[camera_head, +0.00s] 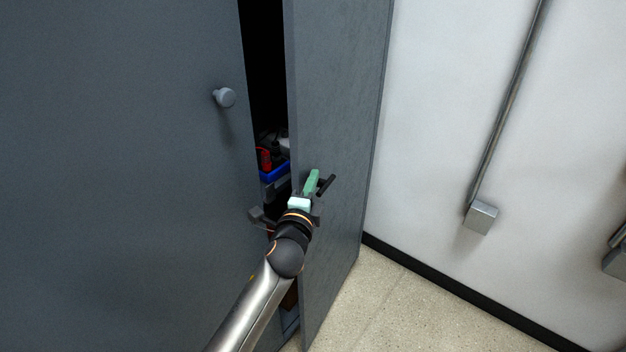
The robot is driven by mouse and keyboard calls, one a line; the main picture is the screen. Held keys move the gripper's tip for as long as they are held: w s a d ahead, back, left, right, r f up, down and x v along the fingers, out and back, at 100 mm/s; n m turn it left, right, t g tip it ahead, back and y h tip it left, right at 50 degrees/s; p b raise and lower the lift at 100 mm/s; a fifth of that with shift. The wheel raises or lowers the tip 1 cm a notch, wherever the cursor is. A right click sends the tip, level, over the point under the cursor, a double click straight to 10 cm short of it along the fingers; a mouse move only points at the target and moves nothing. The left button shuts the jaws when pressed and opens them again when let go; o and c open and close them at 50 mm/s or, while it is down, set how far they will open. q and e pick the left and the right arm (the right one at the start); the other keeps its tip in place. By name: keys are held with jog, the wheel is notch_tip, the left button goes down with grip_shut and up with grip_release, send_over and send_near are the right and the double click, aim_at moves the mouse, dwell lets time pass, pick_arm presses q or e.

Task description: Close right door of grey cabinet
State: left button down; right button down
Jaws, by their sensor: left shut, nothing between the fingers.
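The grey cabinet's right door (338,120) stands partly open. Its near edge is swung out from the left door (120,150), leaving a dark gap between them. The left door looks shut and has a round grey knob (225,97). My left gripper (313,180) is shut and empty, in front of the right door close to its free edge. Its green finger part overlaps the door in the picture, beside a dark bar (326,186); I cannot tell whether they touch. My right gripper is not in view.
Through the gap I see a blue bin (274,173) with a red item (264,158) inside the cabinet. A white wall (430,130) with a metal conduit and box (481,216) stands to the right. The speckled floor (400,305) there is clear.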

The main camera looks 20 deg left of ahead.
pick_arm(q)
jog(key=shift+w, duration=0.15)
